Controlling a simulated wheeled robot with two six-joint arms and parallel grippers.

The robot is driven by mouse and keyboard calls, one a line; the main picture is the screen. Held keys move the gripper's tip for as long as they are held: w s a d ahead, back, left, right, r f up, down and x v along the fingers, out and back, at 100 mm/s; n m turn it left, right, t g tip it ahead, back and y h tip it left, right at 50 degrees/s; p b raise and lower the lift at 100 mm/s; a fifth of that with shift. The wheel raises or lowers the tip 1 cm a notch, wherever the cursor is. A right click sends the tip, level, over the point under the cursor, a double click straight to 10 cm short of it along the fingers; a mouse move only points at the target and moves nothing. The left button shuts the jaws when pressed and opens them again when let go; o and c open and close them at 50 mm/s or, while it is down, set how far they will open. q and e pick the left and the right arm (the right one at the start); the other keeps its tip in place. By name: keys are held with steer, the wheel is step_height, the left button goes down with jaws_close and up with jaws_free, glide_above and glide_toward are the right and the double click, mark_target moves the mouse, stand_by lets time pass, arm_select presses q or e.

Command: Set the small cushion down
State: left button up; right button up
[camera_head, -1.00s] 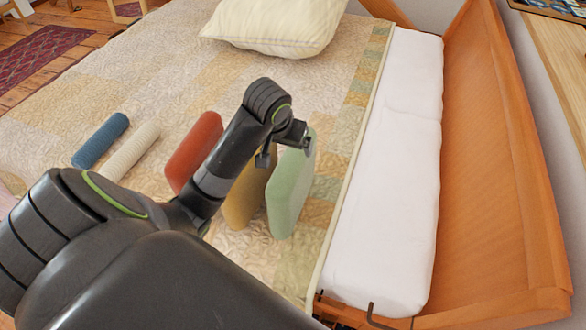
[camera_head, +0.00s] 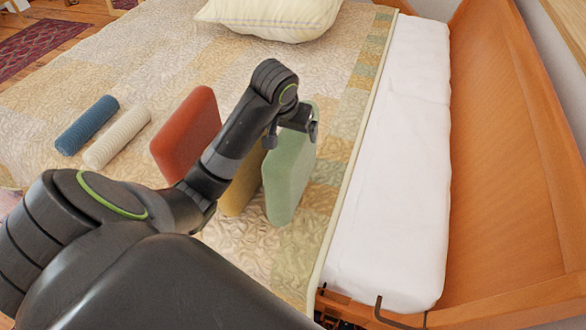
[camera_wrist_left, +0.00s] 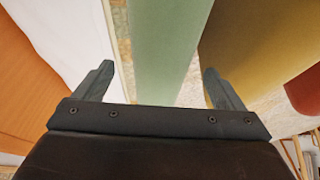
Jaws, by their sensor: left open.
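A green cushion (camera_head: 288,178) stands on edge on the quilted bed, and it fills the middle of the left wrist view (camera_wrist_left: 163,50). My left gripper (camera_head: 291,137) is open at the cushion's upper part. In the left wrist view its fingers (camera_wrist_left: 160,88) lie on either side of the green cushion, with gaps visible. A yellow cushion (camera_head: 240,192) stands just left of the green one, partly hidden by my arm; it also shows in the wrist view (camera_wrist_left: 250,40). A red cushion (camera_head: 187,135) stands further left. My right gripper is not in view.
A blue bolster (camera_head: 86,125) and a cream bolster (camera_head: 117,137) lie left on the quilt (camera_head: 150,65). A striped pillow (camera_head: 270,15) lies at the back. A white mattress strip (camera_head: 395,160) and a wooden bed side (camera_head: 510,150) are on the right.

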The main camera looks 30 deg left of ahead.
arm_select(q)
steer(key=shift+b+x, duration=1.9)
steer(key=shift+b, duration=0.25)
steer(key=shift+x, duration=0.75)
steer(key=shift+p, duration=0.45)
steer(key=shift+f, duration=0.25)
steer(key=shift+w+p, duration=0.1)
steer(key=shift+p, duration=0.2)
steer(key=c, duration=1.9)
